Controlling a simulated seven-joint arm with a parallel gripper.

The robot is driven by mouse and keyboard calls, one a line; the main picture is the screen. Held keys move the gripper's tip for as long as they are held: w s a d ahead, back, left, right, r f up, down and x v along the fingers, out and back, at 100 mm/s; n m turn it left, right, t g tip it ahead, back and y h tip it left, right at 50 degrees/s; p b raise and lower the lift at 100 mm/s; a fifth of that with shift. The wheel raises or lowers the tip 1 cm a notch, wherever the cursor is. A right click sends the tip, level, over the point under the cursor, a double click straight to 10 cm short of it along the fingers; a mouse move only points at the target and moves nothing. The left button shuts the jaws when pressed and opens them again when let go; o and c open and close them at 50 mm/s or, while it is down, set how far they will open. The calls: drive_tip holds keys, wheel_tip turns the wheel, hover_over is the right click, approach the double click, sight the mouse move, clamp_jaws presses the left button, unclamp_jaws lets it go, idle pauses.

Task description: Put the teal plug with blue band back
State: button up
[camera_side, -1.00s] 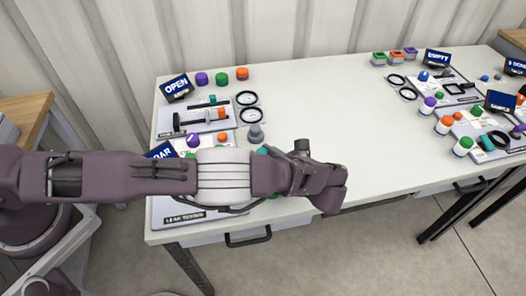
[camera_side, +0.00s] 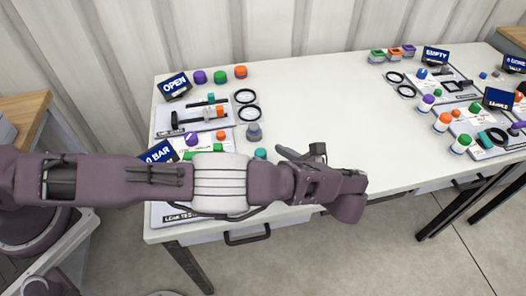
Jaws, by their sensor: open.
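A small teal piece (camera_side: 261,154) stands on the white table just right of the near left station, close to my arm; no blue band can be made out on it. Other teal pieces are on the upper left fixture (camera_side: 211,98) and among the parts at the right station (camera_side: 485,138). My gripper (camera_side: 299,153) is only partly seen at the end of the arm, to the right of the near teal piece and apart from it. It is open, with nothing visible in it. My arm covers much of the near left station.
An OPEN sign (camera_side: 174,86) stands by purple, green and orange caps at the back left. Two black rings (camera_side: 247,105) and a grey piece (camera_side: 254,132) lie near the fixture. A BAR sign (camera_side: 158,153) is beside my arm. The table's middle (camera_side: 330,100) is clear.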

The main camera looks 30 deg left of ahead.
drive_tip(key=shift+v, duration=1.3)
drive_tip(key=s+a+r+n+g+h, duration=0.1)
drive_tip(key=a+r+n+g+h, duration=0.25)
drive_tip(key=a+r+n, duration=0.55)
drive_tip(key=s+a+r+n+g+h, duration=0.1)
drive_tip(key=a+r+n+g+h, duration=0.25)
drive_tip(key=r, duration=0.95)
drive_tip(key=s+a+r+n+t+h, duration=0.2)
drive_tip(key=s+a+r+n+h, duration=0.15)
drive_tip(key=s, duration=0.35)
drive_tip(key=s+a+r+n+t+h, duration=0.25)
drive_tip(key=s+a+r, duration=0.2)
drive_tip(key=s, duration=0.25)
drive_tip(key=s+f+n+t, duration=0.2)
drive_tip(key=s+n+t, duration=0.1)
drive_tip(key=s, duration=0.6)
drive_tip(key=shift+s+d+f+n+y, duration=0.2)
drive_tip(key=shift+s+d+n+y, duration=0.15)
drive_tip(key=shift+n, duration=0.2)
